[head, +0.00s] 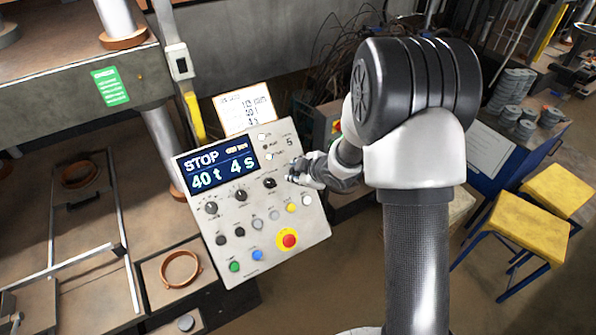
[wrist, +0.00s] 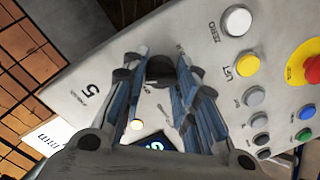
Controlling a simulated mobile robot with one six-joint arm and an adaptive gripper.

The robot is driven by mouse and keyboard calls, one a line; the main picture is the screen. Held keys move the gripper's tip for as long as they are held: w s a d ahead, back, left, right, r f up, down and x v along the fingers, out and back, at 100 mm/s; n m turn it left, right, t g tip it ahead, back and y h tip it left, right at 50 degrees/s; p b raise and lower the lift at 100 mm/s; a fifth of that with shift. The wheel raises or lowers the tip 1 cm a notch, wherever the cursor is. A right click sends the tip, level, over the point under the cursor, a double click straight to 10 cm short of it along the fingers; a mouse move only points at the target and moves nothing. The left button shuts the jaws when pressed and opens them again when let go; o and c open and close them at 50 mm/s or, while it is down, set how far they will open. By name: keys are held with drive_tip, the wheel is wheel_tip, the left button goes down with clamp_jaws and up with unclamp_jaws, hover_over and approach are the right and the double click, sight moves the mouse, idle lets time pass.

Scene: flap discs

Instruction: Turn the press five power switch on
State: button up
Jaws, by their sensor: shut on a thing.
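The press five control panel (head: 262,235) is a tilted grey box with a lit blue display (head: 219,167) reading STOP, 40 t and 4 s. A large 5 is printed near its upper right, also seen in the wrist view. My gripper (head: 292,179) is at the panel's right side. In the wrist view its two fingers (wrist: 162,82) are shut around a dark round knob (wrist: 160,68), the switch there. The fingers partly hide it, so its pointer and label are unreadable.
Below the knobs are a white button (wrist: 236,20), a yellow button (wrist: 247,64), several grey buttons and a red emergency stop (head: 288,240). Green and blue buttons sit lower. A copper ring (head: 180,269) lies left of the panel. Yellow-topped stools (head: 543,215) stand at right.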

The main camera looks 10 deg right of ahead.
drive_tip(key=shift+w+r, duration=0.1)
drive_tip(key=o, duration=1)
drive_tip(key=shift+o, duration=0.2)
drive_tip(key=v, duration=1.2)
drive_tip(key=shift+d, duration=0.15)
